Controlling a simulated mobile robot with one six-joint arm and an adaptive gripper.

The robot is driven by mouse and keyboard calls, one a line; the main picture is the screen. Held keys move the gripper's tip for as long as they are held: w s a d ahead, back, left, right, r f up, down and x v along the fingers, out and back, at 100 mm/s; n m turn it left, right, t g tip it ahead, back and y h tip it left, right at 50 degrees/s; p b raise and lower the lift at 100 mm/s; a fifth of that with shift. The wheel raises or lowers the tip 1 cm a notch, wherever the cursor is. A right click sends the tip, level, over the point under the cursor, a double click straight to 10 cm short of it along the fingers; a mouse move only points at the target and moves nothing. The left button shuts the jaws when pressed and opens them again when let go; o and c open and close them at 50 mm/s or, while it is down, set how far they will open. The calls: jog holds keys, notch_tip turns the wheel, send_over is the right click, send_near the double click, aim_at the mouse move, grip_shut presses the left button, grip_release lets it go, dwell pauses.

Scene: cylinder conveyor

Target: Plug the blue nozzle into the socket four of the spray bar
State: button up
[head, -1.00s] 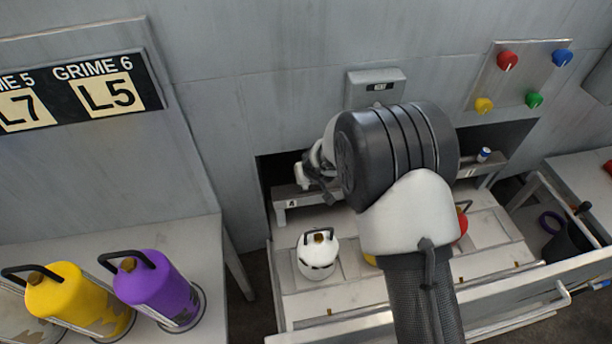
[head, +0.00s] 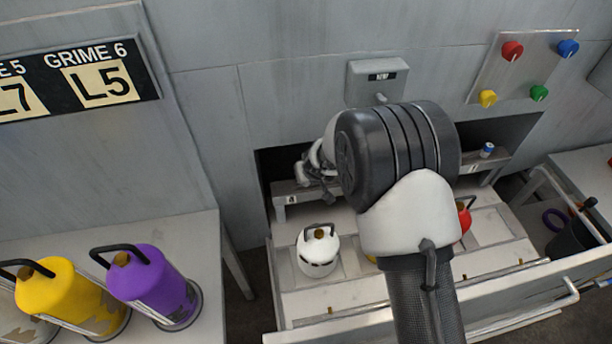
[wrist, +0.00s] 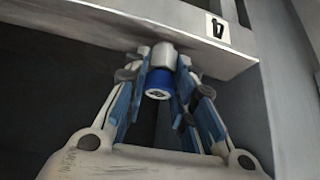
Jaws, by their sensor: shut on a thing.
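My gripper (wrist: 160,78) is shut on the blue nozzle (wrist: 158,82), a short blue cylinder with a white part at its far end. In the wrist view, that white end meets or nearly meets the edge of the spray bar (wrist: 115,30); I cannot tell whether it is seated in a socket. The nozzle is hidden there.
A small blue-and-white piece (head: 487,150) stands at the bar's right end. A white canister (head: 318,252) and a partly hidden red one (head: 463,216) stand in the open drawer. Yellow (head: 68,300) and purple (head: 150,288) canisters stand on the left table. The recess walls are close around my gripper.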

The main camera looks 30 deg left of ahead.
jog(key=shift+f, duration=0.35)
jog(key=o, duration=1)
jog(key=shift+r, duration=0.1)
jog(key=v, duration=1.2)
jog(key=s+d+r+m+h, duration=0.1)
jog(key=s+d+r+m, duration=0.1)
jog(key=d+r, duration=0.75)
jog(key=s+d+r+m, duration=0.25)
jog(key=d+r, duration=0.35)
jog(key=d, duration=0.6)
jog(key=s+d+r+m+h, duration=0.1)
jog(key=s+d, duration=0.4)
jog(key=s, duration=0.1)
jog(key=s+d+m+h, duration=0.1)
jog(key=s+d+m, duration=0.1)
jog(key=s+d, duration=0.4)
jog(key=s+d+r+m+h, duration=0.1)
jog(key=s+d, duration=0.5)
jog(key=shift+s+d+r+m+h, duration=0.25)
jog(key=shift+s+r+h, duration=0.05)
